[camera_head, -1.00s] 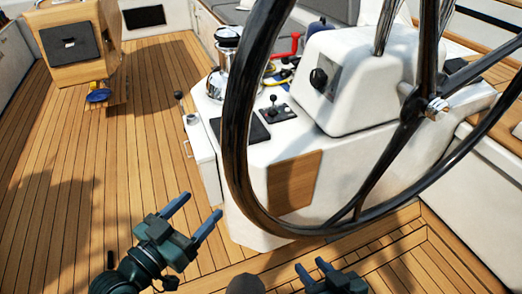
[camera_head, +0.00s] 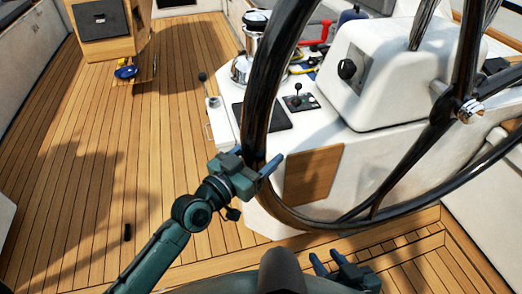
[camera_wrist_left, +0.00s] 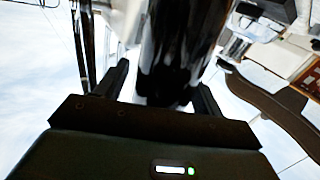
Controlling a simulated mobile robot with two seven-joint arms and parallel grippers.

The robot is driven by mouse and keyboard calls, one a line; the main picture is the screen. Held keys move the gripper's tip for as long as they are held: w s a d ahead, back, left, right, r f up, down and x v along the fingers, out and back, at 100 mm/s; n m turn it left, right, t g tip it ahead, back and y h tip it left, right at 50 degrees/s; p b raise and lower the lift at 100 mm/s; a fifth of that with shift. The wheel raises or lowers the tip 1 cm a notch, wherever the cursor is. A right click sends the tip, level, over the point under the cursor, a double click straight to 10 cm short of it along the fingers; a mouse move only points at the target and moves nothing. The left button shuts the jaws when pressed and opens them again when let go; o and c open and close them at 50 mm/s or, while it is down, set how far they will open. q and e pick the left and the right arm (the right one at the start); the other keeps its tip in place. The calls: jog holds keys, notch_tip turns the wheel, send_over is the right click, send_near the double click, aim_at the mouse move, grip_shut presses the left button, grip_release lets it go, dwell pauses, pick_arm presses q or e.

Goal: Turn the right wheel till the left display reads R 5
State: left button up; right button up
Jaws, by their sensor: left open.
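The large black steering wheel (camera_head: 262,80) stands at the right of the head view, its rim curving down past the pedestal. My left gripper (camera_head: 260,158) is open, with one finger on each side of the rim's lower left part. In the left wrist view the dark glossy rim (camera_wrist_left: 178,45) stands between the two open fingers (camera_wrist_left: 163,88); contact cannot be told. My right gripper (camera_head: 327,258) is open and empty, low in front of the wheel. A dark flat panel (camera_head: 265,115) lies on the pedestal; no reading can be made out.
A wooden cabinet (camera_head: 105,35) stands at the far left. The teak deck (camera_head: 80,150) at left is largely open.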

pick_arm(q)
jog(key=shift+w+d, duration=0.3)
jog(key=shift+w, duration=0.05)
pick_arm(e)
jog(key=shift+w+r, duration=0.1)
